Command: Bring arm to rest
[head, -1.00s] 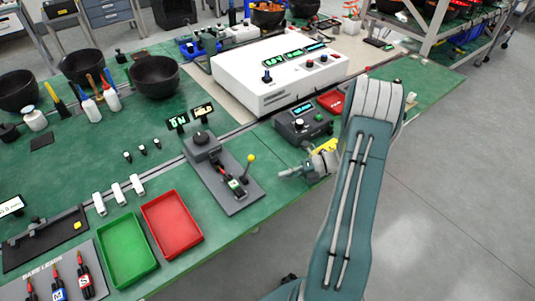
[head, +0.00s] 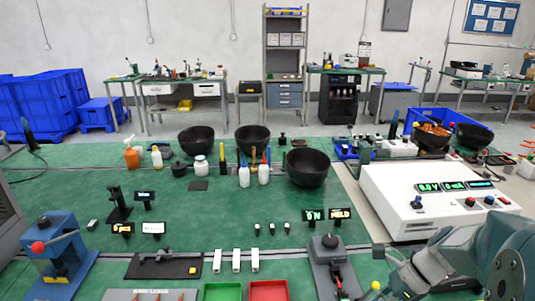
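My arm (head: 455,262) reaches in from the lower right corner of the head view, its grey-green links folded low over the bench's right part. Pale metal parts at its left end look like my gripper (head: 384,262), close to the yellow-knobbed lever (head: 376,285) of the switch fixture. The arm's own links and the frame edge crowd it, so I cannot tell whether the fingers are open or shut. I see no object held in it.
The green bench (head: 80,195) carries black bowls (head: 307,167), bottles (head: 264,174), a blue press (head: 58,255) and green (head: 222,291) and red (head: 268,290) trays. A white power unit (head: 435,200) stands just behind my arm. Bare green surface lies at mid-left.

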